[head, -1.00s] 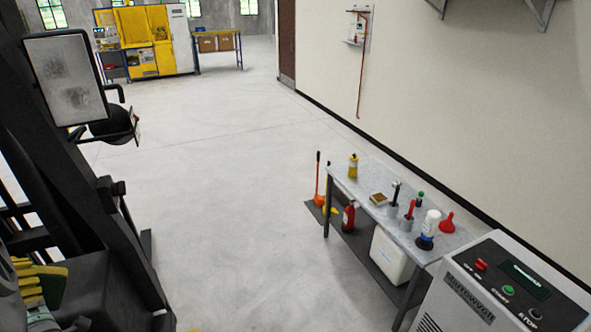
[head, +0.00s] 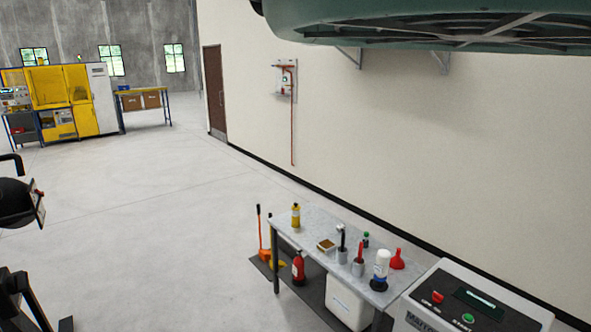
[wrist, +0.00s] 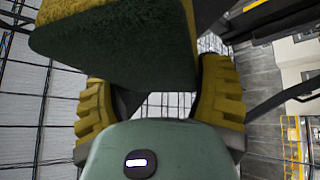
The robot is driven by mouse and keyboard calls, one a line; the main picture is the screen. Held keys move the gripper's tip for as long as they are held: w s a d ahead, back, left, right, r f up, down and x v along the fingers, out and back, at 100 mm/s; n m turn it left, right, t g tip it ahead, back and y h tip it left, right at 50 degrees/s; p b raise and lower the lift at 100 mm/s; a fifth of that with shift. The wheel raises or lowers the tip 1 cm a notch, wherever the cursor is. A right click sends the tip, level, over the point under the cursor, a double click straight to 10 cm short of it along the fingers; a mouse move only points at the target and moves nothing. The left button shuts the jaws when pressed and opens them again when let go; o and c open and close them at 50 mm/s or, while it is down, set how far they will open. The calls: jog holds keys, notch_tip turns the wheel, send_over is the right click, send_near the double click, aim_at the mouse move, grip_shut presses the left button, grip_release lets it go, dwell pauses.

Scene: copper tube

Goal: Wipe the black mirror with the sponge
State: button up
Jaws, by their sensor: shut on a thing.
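My gripper (wrist: 158,95) shows only in the wrist view, with its two ridged yellow fingers on either side. It is shut on the sponge (wrist: 112,45), a block with a dark green face and yellow sides at the top of that view. The fingers partly cover the sponge's lower end. The black-framed mirror is in neither view now. Only a round black lamp-like part (head: 14,203) shows at the left edge of the head view, below where the mirror stood earlier.
A grey workbench (head: 310,222) with bottles, a red funnel (head: 397,259) and tools stands at the lower right. A control cabinet (head: 470,305) is in front of it. A yellow machine (head: 62,90) stands far left. The floor between is open.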

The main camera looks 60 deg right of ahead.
jog(key=shift+w+d+b, duration=0.2)
jog(key=shift+w+d, duration=0.05)
jog(key=shift+w, duration=0.6)
jog(key=shift+w+d+b, duration=0.15)
jog(key=shift+w+d, duration=0.1)
jog(key=shift+w, duration=0.55)
jog(key=shift+w+d+b, duration=0.2)
jog(key=shift+w+d, duration=0.05)
jog(key=shift+w, duration=0.6)
jog(key=shift+w+d+b, duration=0.2)
jog(key=shift+w+b, duration=0.45)
jog(key=shift+b, duration=0.05)
